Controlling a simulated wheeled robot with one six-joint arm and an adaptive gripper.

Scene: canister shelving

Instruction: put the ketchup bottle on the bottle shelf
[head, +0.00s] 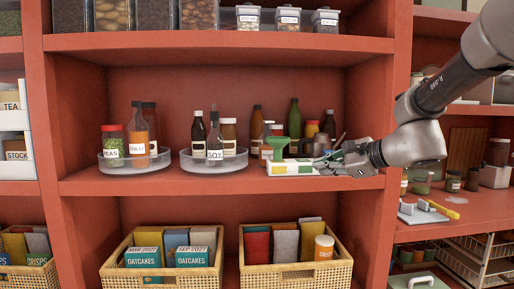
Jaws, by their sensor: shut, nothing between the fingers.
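I cannot pick out a ketchup bottle for certain; labels in the group at the right of the middle shelf (225,184) are too small to read. That shelf holds bottles, including brown bottles (257,122), a tall green bottle (294,118) and an orange-red topped container (312,128). My gripper (326,160) reaches in from the right, just above the shelf's right front. It is shut and empty. It and the items around it partly hide what stands behind.
Two clear round trays hold bottles and jars: the left tray (135,163) and the middle tray (215,163). Wicker baskets (160,278) stand below. A red upright (398,70) stands close to my arm.

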